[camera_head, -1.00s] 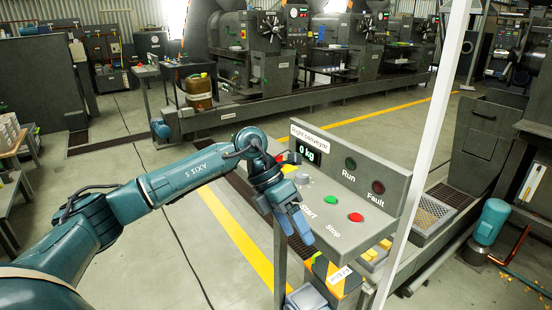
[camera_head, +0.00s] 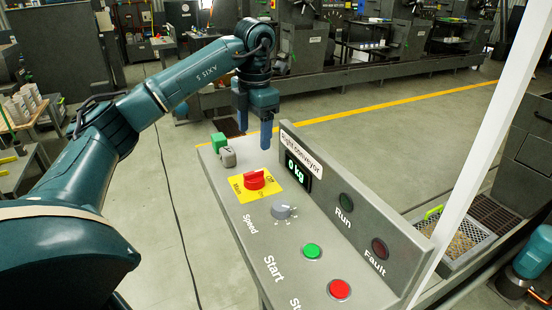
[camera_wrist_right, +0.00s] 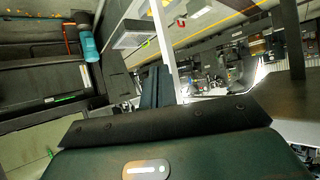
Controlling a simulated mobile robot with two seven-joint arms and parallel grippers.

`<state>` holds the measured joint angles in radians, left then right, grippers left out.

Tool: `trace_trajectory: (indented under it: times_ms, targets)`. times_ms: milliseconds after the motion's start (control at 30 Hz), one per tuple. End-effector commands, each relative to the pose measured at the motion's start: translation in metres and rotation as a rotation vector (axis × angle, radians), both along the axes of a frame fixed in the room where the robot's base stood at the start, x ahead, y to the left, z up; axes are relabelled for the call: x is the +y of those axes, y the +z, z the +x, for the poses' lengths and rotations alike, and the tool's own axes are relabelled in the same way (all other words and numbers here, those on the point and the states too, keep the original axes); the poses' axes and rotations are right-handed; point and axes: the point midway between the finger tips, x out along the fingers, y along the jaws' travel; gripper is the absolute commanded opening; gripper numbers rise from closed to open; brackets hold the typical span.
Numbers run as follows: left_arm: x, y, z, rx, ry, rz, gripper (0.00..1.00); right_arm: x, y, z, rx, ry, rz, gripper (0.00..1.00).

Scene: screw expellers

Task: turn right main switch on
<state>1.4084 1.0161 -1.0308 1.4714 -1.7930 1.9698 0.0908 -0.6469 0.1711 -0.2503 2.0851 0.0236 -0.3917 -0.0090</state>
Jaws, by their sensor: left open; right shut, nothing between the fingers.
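The main switch is a red knob (camera_head: 254,179) on a yellow plate (camera_head: 268,196) at the far left part of the grey control panel (camera_head: 248,222). The panel's upright board reads "Right conveyor". I cannot tell for sure which mark the knob points to. My left gripper (camera_head: 254,122) is open and empty, fingers pointing down. It shows above the switch in the head view, near the panel's far end, apart from the knob. My right gripper (camera_wrist_right: 158,87) is shut and empty in the right wrist view; it is not seen in the head view.
A grey speed dial (camera_head: 281,211), a green button (camera_head: 312,251) and a red button (camera_head: 340,289) sit nearer on the panel. A white post (camera_head: 480,140) rises at right.

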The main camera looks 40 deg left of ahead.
Motion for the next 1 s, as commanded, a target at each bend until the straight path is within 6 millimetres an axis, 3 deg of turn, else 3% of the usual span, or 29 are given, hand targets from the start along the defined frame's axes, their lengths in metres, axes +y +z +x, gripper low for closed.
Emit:
trace_trajectory:
  times_ms: [233,700,1000]
  targets:
    - [0.002,-0.018,0.0,0.003,0.0,0.0,0.69,0.0,-0.005,-0.009,0.023,0.0,0.0,0.0]
    - [0.009,-0.109,0.001,0.002,0.0,-0.001,0.69,-0.002,-0.005,-0.013,0.042,-0.004,-0.007,0.0]
    - [0.01,-0.131,0.002,-0.001,-0.001,-0.001,0.69,-0.003,-0.004,-0.01,0.038,-0.01,-0.007,0.0]
